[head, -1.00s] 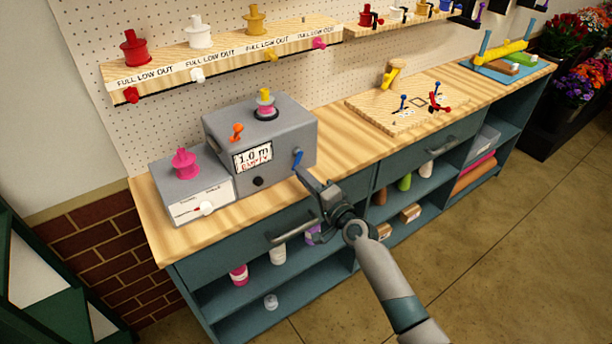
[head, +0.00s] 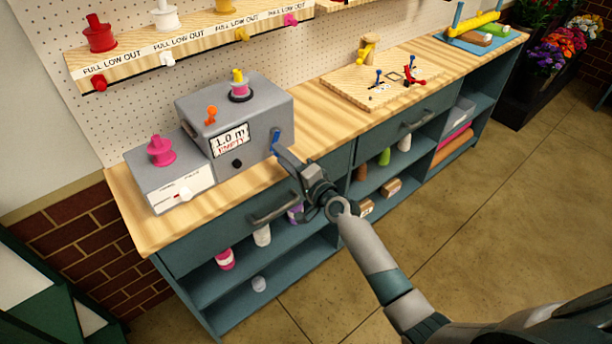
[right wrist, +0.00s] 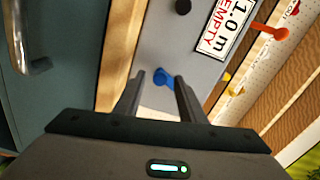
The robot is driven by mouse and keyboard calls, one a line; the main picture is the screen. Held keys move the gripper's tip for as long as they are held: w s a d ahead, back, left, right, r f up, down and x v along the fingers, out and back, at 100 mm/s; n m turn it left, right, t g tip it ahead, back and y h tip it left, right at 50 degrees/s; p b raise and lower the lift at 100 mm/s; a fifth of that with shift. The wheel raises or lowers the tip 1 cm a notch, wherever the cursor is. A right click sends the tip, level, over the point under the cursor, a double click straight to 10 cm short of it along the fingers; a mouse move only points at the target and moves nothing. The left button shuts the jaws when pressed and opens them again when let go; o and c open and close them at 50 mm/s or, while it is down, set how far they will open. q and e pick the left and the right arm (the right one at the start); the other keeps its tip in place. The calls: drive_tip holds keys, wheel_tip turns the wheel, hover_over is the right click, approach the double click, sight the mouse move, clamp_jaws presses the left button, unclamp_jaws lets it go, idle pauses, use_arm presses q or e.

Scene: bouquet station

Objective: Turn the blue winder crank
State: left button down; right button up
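The blue winder crank (head: 276,140) is on the right side of the grey winder box (head: 262,112), whose display (head: 230,139) reads "1.0 m EMPTY". My right gripper (head: 281,154) is at the crank, in front of the box. In the right wrist view the blue crank (right wrist: 163,78) shows between the tips of the two parallel fingers (right wrist: 158,84). The fingers are apart, with a gap beside the blue part. I cannot tell how deep the crank lies between them. My left gripper is out of view.
A smaller grey box (head: 185,190) with a pink spool (head: 160,151) stands left. A drawer handle (head: 275,209) juts out below. Bare worktop (head: 315,125) lies right of the winder.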

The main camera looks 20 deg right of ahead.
drive_tip(key=b+v, duration=0.3)
drive_tip(key=v, duration=1.4)
drive_tip(key=shift+f, duration=0.1)
drive_tip(key=s+d+f+n+g+h, duration=0.1)
drive_tip(key=s+f+g+h, duration=0.1)
drive_tip(key=f, duration=1)
drive_tip(key=s+d+f+n+g+h, duration=0.1)
drive_tip(key=f+g, duration=0.1)
drive_tip(key=f, duration=1)
drive_tip(key=s+f+n+g+h, duration=0.1)
drive_tip(key=s+f+n+g, duration=0.1)
drive_tip(key=s+f, duration=0.5)
drive_tip(key=s+f+n+g, duration=0.15)
drive_tip(key=s+f, duration=0.25)
drive_tip(key=f, duration=0.7)
drive_tip(key=s+f+n+g, duration=0.2)
drive_tip(key=s+f, duration=0.5)
drive_tip(key=s, duration=0.5)
drive_tip(key=s+f+n+g+h+b, duration=0.1)
drive_tip(key=s+f+n+g, duration=0.2)
drive_tip(key=s+f, duration=0.4)
drive_tip(key=s+f+n+g+h, duration=0.1)
drive_tip(key=s+f+n+g, duration=0.2)
drive_tip(key=s, duration=1.5)
wheel_tip(320, 180, down, 5)
drive_tip(key=shift+s+d+r+n, duration=0.2)
drive_tip(key=shift+d+n, duration=0.1)
drive_tip(key=shift+n, duration=0.15)
